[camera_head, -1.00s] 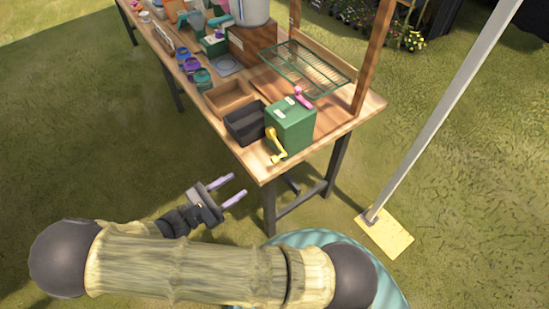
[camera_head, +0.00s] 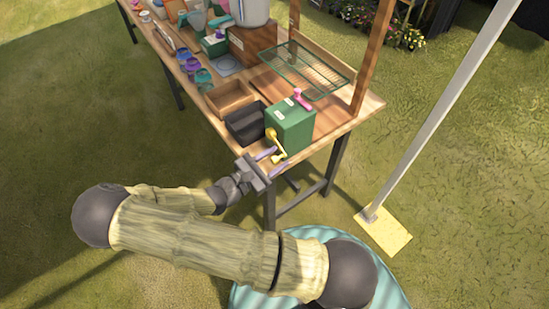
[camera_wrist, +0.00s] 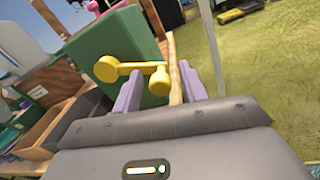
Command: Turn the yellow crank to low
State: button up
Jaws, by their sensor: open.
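The yellow crank (camera_head: 276,145) is on the front face of the green box (camera_head: 292,128), which stands at the near corner of the wooden table. In the wrist view the yellow crank (camera_wrist: 128,68) has its hub at left and its knob at right, the arm almost level in that tilted picture. My gripper (camera_head: 273,158) is open at the table's edge, in front of the box. In the wrist view its two purple fingers (camera_wrist: 158,85) stand on either side of the yellow knob. I cannot tell whether they touch it. A pink crank (camera_head: 301,97) sits on top of the box.
A black bin (camera_head: 245,123) and a wooden tray (camera_head: 229,98) stand left of the box. A green wire rack (camera_head: 303,68) is behind it. A wooden post (camera_head: 375,50) rises at the table's right side. A pale pole (camera_head: 440,110) stands on the grass at right.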

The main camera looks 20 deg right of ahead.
grip_shut()
jog(key=shift+a+r, duration=0.1)
jog(key=shift+r, duration=0.05)
